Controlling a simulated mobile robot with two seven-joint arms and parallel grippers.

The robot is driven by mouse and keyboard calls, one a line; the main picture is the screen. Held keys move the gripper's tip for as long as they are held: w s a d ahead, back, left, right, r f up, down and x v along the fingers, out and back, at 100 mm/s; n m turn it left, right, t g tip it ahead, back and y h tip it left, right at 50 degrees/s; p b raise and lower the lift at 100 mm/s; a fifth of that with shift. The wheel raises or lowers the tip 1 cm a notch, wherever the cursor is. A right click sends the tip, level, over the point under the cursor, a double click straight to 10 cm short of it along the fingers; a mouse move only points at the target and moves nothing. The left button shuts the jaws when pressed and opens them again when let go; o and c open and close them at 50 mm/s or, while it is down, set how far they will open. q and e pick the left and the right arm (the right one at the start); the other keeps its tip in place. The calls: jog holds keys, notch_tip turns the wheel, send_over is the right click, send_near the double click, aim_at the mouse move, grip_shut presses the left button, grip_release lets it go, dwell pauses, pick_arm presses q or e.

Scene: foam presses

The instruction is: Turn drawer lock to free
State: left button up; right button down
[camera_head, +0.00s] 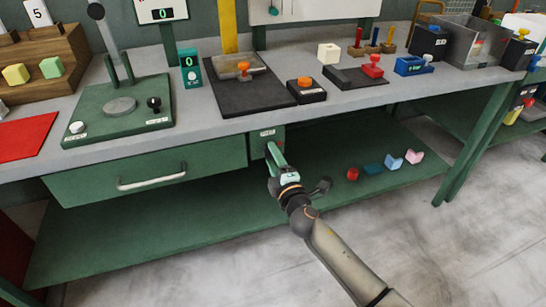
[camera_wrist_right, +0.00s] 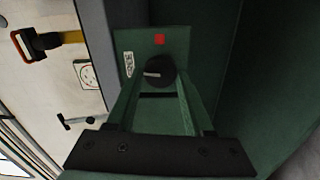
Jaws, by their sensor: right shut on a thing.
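The drawer lock is a dark round knob (camera_wrist_right: 160,70) on a green plate (camera_wrist_right: 128,40), with a pale pointer line and a red square above it. In the head view the lock panel (camera_head: 267,133) sits under the bench edge, right of the green drawer (camera_head: 100,185). My right gripper (camera_head: 272,150) is at this panel. In the right wrist view its two green fingers (camera_wrist_right: 159,82) are shut on the knob, one on each side. In the head view the gripper hides the knob. The pointer lies roughly sideways in the wrist picture. My left gripper is not in view.
The drawer has a pale bar handle (camera_head: 152,177) and appears closed. Above is the grey bench top (camera_head: 215,123) with presses and small boxes. Several coloured blocks, one of them red (camera_head: 352,174), lie on the green lower shelf (camera_head: 330,203). The floor in front is clear.

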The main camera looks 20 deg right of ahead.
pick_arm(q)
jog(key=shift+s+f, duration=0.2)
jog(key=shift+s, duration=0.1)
pick_arm(e)
jog(key=shift+n, duration=0.6)
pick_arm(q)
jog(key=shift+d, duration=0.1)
pick_arm(e)
jog(key=shift+c, duration=1.5)
grip_release()
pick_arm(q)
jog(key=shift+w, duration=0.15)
pick_arm(e)
jog(key=shift+s, duration=0.1)
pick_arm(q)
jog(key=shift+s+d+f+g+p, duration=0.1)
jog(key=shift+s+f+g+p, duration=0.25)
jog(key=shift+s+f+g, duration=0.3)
pick_arm(e)
jog(key=s, duration=1.2)
jog(key=shift+s+d, duration=0.15)
jog(key=shift+d, duration=0.1)
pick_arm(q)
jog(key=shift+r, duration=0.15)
